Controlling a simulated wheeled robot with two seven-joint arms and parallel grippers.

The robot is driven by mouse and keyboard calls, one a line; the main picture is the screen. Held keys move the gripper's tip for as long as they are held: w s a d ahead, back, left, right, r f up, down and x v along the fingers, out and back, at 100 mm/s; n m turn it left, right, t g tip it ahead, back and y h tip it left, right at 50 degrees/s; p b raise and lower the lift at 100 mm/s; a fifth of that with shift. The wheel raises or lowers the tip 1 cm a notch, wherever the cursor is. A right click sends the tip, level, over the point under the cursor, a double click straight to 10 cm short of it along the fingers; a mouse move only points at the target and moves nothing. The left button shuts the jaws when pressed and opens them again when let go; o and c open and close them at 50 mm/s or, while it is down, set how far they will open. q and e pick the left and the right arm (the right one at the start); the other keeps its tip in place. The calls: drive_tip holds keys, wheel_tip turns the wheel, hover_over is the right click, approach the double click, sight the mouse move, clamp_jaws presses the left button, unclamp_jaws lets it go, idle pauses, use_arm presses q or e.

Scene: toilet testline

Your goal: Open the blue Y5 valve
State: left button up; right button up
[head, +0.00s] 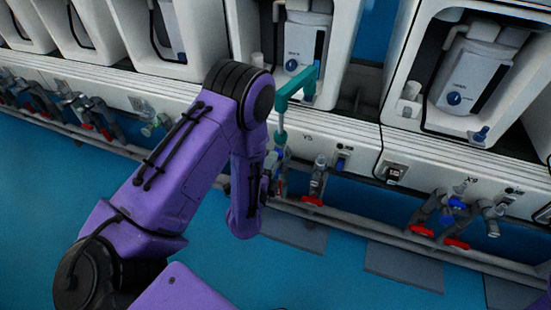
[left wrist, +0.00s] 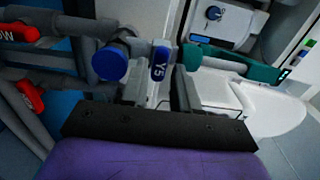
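The blue Y5 valve handle (left wrist: 159,62) shows in the left wrist view, with white "Y5" lettering facing the camera. It sits on grey pipework. My left gripper (left wrist: 158,90) points at it, with one finger on each side of the handle. The fingers are apart, and I see no clear grip on the handle. In the head view my left gripper (head: 272,168) is at the pipe row below the Y5 label (head: 308,136), largely hidden by my purple arm. My right gripper is not in view.
A round blue knob (left wrist: 109,63) is left of the handle. Red handles (left wrist: 30,97) lie farther left. A teal bent part (left wrist: 232,65) is close on the right; it also rises beside my arm in the head view (head: 297,86). White toilet units (head: 480,80) line the back.

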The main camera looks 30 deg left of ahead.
use_arm(q)
drive_tip(key=shift+x, duration=1.2)
drive_tip(key=shift+d, duration=0.1)
clamp_jaws()
drive_tip(key=shift+n, duration=0.3)
drive_tip(key=n+p, duration=0.1)
drive_tip(key=n, duration=0.2)
drive_tip(key=shift+n, duration=0.4)
drive_tip(key=n+p, duration=0.1)
drive_tip(key=n, duration=0.3)
drive_tip(key=shift+n, duration=0.3)
drive_tip(key=n+p, duration=0.1)
drive_tip(key=n, duration=0.3)
drive_tip(key=shift+f+n+p, duration=0.1)
drive_tip(key=shift+n+p, duration=0.65)
drive_tip(key=shift+n, duration=1.65)
drive_tip(key=shift+s, duration=0.1)
